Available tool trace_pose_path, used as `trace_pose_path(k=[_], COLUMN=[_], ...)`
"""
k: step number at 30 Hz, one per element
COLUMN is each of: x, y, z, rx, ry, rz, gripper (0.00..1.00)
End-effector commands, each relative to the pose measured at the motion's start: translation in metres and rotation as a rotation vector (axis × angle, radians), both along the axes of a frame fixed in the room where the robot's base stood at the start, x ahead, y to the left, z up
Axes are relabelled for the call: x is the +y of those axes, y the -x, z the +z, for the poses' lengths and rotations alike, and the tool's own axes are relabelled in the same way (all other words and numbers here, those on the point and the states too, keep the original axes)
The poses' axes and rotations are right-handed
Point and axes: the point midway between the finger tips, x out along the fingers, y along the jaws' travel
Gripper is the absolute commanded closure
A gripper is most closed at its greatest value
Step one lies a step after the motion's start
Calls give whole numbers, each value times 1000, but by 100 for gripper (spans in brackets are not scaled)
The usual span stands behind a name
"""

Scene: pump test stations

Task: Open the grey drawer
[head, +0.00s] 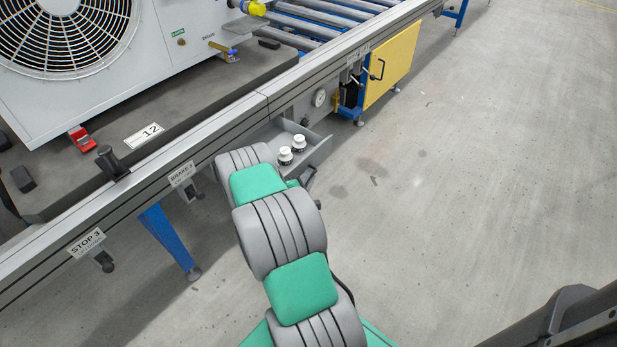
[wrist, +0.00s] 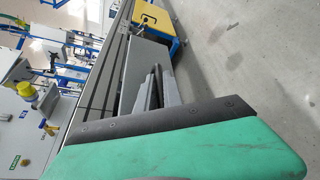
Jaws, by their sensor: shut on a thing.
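The grey drawer (head: 320,152) is under the conveyor rail in the head view and stands partly pulled out. Two white bottles with dark bands, one (head: 285,156) and another (head: 299,143), stand inside it. My gripper (head: 307,178) is at the drawer's front, largely hidden behind my arm's links. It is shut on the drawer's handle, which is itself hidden. In the wrist view the dark fingers of my gripper (wrist: 156,90) reach toward the drawer's grey panel (wrist: 148,58).
A yellow cabinet door (head: 391,65) with a black handle is beyond the drawer, near a pressure gauge (head: 319,98). A blue table leg (head: 168,240) stands left of my arm. The concrete floor (head: 480,170) to the right is clear.

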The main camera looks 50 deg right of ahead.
Motion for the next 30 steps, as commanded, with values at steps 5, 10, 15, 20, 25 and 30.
trace_pose_path(k=[5,10,15,20,25,30], x=[0,0,13,44,67,70], y=[0,0,5,17,26,29], z=[0,0,3,12,16,17], rx=[0,0,4,5,2,1], ry=[0,0,-2,-1,-1,0], rz=[-1,-1,0,3,1,-4], gripper=[80,80,80,80,80,80])
